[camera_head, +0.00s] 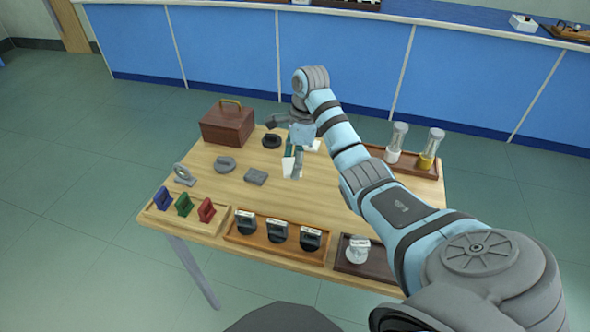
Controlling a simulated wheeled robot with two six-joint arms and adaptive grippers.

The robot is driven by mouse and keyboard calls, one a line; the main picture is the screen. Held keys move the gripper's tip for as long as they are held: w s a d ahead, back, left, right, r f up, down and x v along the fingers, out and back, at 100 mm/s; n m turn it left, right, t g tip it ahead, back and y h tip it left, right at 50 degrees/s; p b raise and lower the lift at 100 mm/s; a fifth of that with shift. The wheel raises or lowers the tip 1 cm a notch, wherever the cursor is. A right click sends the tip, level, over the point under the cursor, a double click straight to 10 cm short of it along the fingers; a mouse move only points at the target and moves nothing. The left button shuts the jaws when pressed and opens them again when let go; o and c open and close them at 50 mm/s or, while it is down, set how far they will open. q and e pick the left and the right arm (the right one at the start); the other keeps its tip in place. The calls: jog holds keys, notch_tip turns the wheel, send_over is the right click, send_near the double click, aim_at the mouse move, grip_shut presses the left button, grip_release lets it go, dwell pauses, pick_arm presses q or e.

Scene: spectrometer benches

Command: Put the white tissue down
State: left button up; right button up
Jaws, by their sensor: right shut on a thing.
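My right gripper (294,165) reaches over the wooden table (330,200) from the right and points down. It is shut on a small white tissue (288,168), which hangs at the fingertips above the far middle of the table. The gripper hides part of the tissue, and I cannot tell whether its lower edge touches the tabletop. Another flat white piece (312,146) lies just behind the gripper, partly hidden. My left gripper is not in view.
A brown box (228,124) stands at the far left. Dark round and square parts (256,177) lie left of the gripper. Trays with coloured holders (184,205) and black mounts (278,233) line the front. Two vials (397,140) stand far right. The table's middle is clear.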

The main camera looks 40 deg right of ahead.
jog(key=b, duration=0.2)
send_over(293, 189)
jog(key=f, duration=0.4)
jog(key=shift+s+d+f, duration=0.1)
jog(key=shift+d+f, duration=0.1)
jog(key=shift+f, duration=0.05)
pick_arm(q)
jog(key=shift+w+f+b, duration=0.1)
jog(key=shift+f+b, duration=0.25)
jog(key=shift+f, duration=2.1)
pick_arm(e)
jog(key=shift+f, duration=1.65)
jog(key=shift+f, duration=0.2)
jog(key=o, duration=1.1)
jog(key=shift+s+a, duration=0.1)
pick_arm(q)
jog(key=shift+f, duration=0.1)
